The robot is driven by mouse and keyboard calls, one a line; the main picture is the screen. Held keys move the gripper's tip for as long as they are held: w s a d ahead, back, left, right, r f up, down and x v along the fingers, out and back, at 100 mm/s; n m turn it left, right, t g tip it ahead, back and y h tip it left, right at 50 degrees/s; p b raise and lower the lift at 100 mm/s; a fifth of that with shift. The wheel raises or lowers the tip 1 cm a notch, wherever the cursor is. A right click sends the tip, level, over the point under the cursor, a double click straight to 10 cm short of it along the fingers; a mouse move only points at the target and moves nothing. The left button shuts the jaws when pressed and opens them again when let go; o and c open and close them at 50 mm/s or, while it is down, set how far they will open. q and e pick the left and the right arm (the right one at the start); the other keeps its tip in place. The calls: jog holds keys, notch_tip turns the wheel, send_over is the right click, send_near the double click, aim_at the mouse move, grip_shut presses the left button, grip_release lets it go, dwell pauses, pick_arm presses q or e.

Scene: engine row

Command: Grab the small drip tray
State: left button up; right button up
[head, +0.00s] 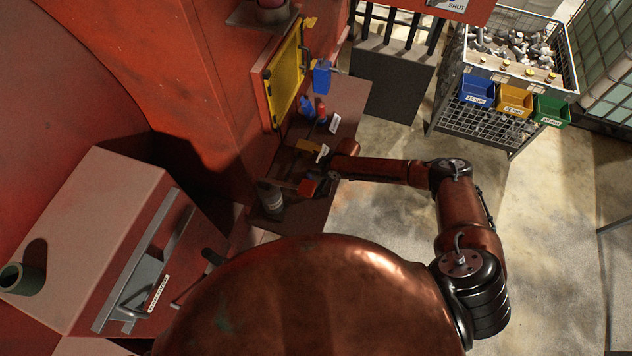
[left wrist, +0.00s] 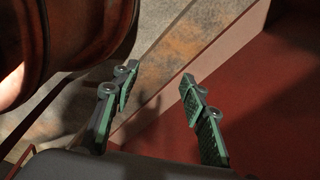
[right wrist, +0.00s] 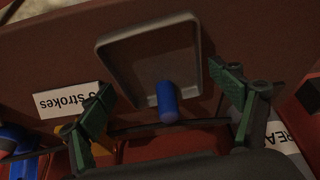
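The small drip tray (right wrist: 150,50) is a grey, square, shallow dish with a raised rim, seen in the right wrist view on a dark reddish-brown surface. A blue cylinder (right wrist: 167,100) overlaps its near edge; I cannot tell whether it is a handle. My right gripper (right wrist: 160,84) is open, with the blue cylinder between its green-padded fingers and no clear contact. In the head view my right arm reaches over the narrow bench; I cannot make out the tray there. My left gripper (left wrist: 160,73) is open and empty beside red and tan panels in the left wrist view.
On the bench (head: 345,97) stand a blue bottle (head: 306,106), a red bottle (head: 321,112) and a grey can (head: 271,199). A strokes label (right wrist: 70,101) lies beside the tray. A wire crate (head: 480,130) with coloured bins stands at back right. Floor right of the bench is clear.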

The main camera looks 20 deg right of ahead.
jog(key=c, duration=0.9)
pick_arm(q)
jog(key=shift+s, duration=0.2)
pick_arm(e)
jog(key=shift+r, duration=0.1)
jog(key=shift+c, duration=0.6)
